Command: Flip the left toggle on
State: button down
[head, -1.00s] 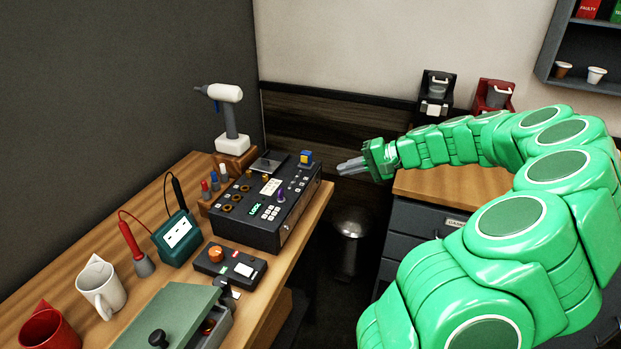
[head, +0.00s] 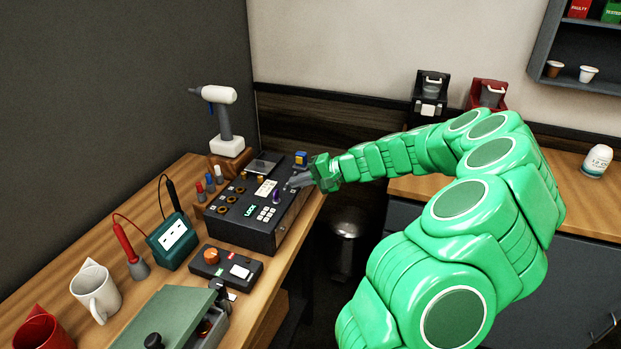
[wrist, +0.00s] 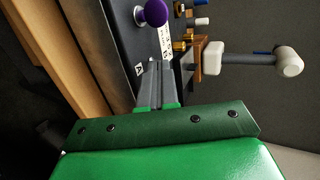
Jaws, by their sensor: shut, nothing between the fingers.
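A black control box (head: 258,239) stands on the wooden bench in the head view. It carries a lit green display, a keypad, a purple knob (head: 277,197), brass rings and a blue and yellow part. My gripper (head: 297,183) is over the right edge of the box, beside the purple knob. Its fingers are shut and empty. In the wrist view the fingertips (wrist: 157,72) point at the top of the box, with the purple knob (wrist: 153,12) just beyond them. A small letter A label shows left of the fingers. I cannot make out which part is the left toggle.
A power driver (head: 222,115) on a white base stands behind the box. A meter with probes (head: 173,241), a small box with an orange knob (head: 226,266), mugs and a green-lidded box (head: 165,316) crowd the bench. Right of the bench is a gap with a bin (head: 343,245).

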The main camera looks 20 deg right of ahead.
jog(key=shift+w+a+f, duration=0.15)
jog(key=shift+w+a, duration=0.05)
jog(key=shift+w+a+r+g+h, duration=0.25)
jog(key=shift+r+g+h, duration=0.15)
jog(key=shift+g+h, duration=0.5)
dwell(0.8)
jog(key=shift+w+a+r+g+h, duration=0.15)
jog(key=shift+w+g+h, duration=0.1)
jog(key=shift+g+h, duration=0.25)
jog(key=shift+w+a+r+g+h, duration=0.15)
jog(key=shift+w+a+g+h, duration=0.05)
jog(key=shift+g+h, duration=0.3)
jog(key=shift+w+a+r+g+h, duration=0.1)
jog(key=shift+w+a+g+h, duration=0.1)
jog(key=shift+g+h, duration=0.25)
jog(key=shift+r, duration=0.1)
jog(key=shift+s+r, duration=0.1)
jog(key=shift+r, duration=0.6)
jog(key=s+d+r, duration=0.1)
jog(key=d+r, duration=0.2)
jog(key=r, duration=1)
jog(key=shift+r+m, duration=0.3)
